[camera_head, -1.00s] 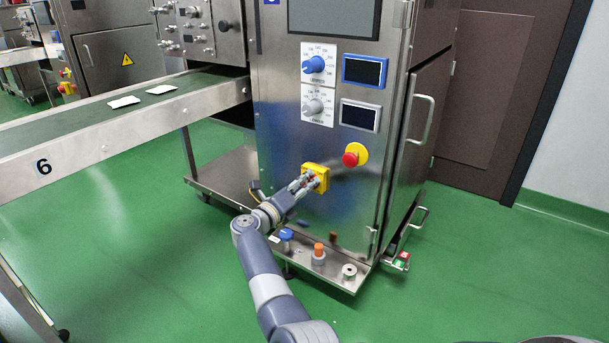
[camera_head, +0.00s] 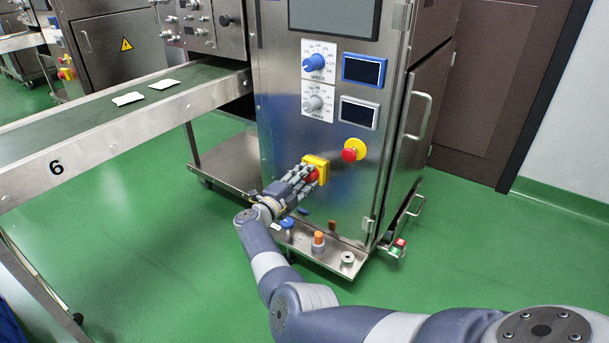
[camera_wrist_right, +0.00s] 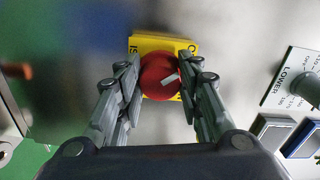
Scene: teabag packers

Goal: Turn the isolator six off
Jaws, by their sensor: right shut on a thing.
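The isolator is a red rotary knob (camera_wrist_right: 160,77) on a yellow plate (camera_head: 321,164), low on the front of the steel machine whose conveyor bears a "6" (camera_head: 57,168). My right gripper (camera_head: 311,175) reaches it from the front left. In the right wrist view the gripper's fingers (camera_wrist_right: 160,85) stand on both sides of the red knob, shut on it. My left gripper is not in view.
A red emergency button (camera_head: 351,151) on a yellow base sits just right of the isolator. Blue (camera_head: 315,63) and grey (camera_head: 313,100) dials and two small displays are above. Several knobs stand on the lower ledge (camera_head: 330,254). Green floor in front is clear.

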